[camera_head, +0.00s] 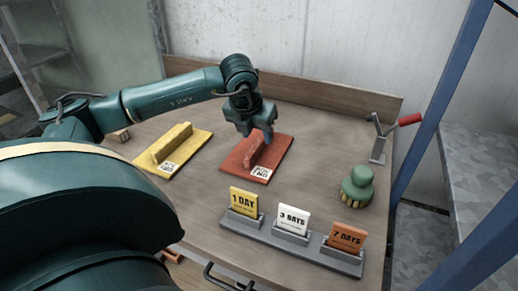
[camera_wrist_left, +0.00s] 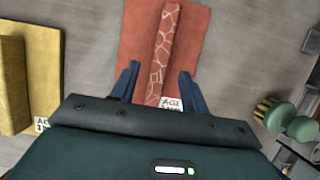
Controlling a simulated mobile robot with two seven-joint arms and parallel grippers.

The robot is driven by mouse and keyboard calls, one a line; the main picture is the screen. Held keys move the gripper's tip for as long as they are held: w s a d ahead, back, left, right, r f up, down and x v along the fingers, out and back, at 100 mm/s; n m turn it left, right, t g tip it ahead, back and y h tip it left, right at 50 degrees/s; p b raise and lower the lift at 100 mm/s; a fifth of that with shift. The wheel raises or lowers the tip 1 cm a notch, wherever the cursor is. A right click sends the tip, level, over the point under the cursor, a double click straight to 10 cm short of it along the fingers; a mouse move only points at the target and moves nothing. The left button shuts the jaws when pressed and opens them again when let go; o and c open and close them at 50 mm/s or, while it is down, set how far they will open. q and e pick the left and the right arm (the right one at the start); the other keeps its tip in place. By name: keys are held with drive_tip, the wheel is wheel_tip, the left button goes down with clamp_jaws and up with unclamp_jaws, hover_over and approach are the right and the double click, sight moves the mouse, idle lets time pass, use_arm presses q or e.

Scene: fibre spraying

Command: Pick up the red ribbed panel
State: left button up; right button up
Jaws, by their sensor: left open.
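The red ribbed panel (camera_head: 270,163) lies flat on the wooden table, with a raised rib along its middle and a white label at its front edge. In the left wrist view the red panel (camera_wrist_left: 191,42) shows pale crack-like lines on its rib. My left gripper (camera_head: 257,136) is above the panel's rib. In the left wrist view its two blue fingers (camera_wrist_left: 157,80) are apart on either side of the rib, with nothing held. I cannot tell how far the fingertips are above the panel. My right gripper is not in view.
A yellow ribbed panel (camera_head: 192,152) lies to the left. A green round brush (camera_head: 357,187) and a clamp-like tool with a red handle (camera_head: 379,148) stand at the right. A grey holder (camera_head: 285,237) with several day cards is in front. A low wooden board edges the back.

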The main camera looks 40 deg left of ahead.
sight(259, 141)
use_arm(q)
drive_tip(key=shift+x, duration=1.55)
drive_tip(key=shift+c, duration=0.4)
clamp_jaws()
drive_tip(key=shift+r, duration=0.2)
